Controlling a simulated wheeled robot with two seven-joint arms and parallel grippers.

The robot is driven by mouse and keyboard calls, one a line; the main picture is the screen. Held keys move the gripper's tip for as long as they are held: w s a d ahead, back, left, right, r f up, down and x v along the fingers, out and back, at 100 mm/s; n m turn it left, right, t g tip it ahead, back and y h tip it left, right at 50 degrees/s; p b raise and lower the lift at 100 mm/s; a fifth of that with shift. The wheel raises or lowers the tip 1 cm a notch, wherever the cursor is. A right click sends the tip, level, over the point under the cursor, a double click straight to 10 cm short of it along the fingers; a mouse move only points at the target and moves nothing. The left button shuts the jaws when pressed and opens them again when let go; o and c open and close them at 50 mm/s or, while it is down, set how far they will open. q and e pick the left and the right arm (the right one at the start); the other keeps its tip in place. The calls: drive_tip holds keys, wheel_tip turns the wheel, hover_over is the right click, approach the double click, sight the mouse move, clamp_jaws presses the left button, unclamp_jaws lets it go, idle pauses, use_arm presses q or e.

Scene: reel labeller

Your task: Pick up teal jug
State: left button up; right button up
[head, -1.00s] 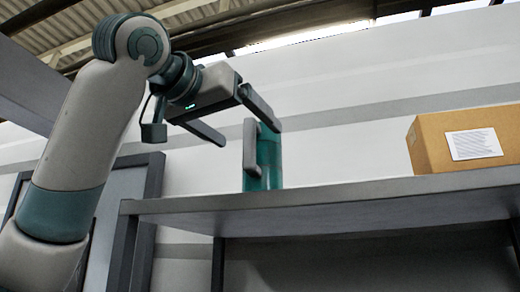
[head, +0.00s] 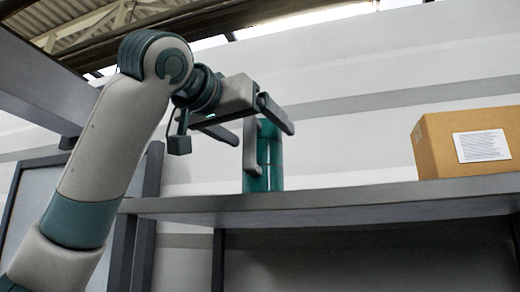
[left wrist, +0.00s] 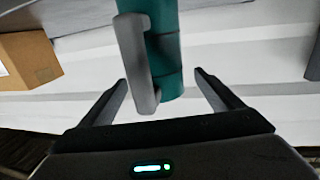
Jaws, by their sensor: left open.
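The teal jug (head: 271,160) stands upright at the front of a grey shelf (head: 330,202) in the head view, with its light grey handle (head: 250,147) on the left side. My left gripper (head: 264,135) is open and empty at the height of the jug's upper part. One finger crosses in front of the jug's top; the other ends just left of the handle. In the left wrist view the jug (left wrist: 167,60) appears upside down, its top and handle between the two spread fingers (left wrist: 167,85). I see no clear contact. My right gripper is not in view.
A brown cardboard box (head: 437,147) with a white label stands on the shelf to the right. The shelf between jug and box is clear. A grey wall (head: 370,115) lies behind. A dark grey beam (head: 40,85) hangs at the upper left.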

use_arm(q)
drive_tip(key=shift+p+x, duration=0.5)
drive_tip(key=shift+x, duration=0.45)
drive_tip(key=shift+w+d, duration=0.2)
drive_tip(key=shift+w, duration=0.05)
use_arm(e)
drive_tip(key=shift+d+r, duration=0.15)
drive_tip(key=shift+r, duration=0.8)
use_arm(q)
drive_tip(key=shift+s, duration=0.1)
drive_tip(key=c, duration=1.9)
drive_tip(key=shift+r, duration=0.2)
drive_tip(key=shift+c, duration=0.2)
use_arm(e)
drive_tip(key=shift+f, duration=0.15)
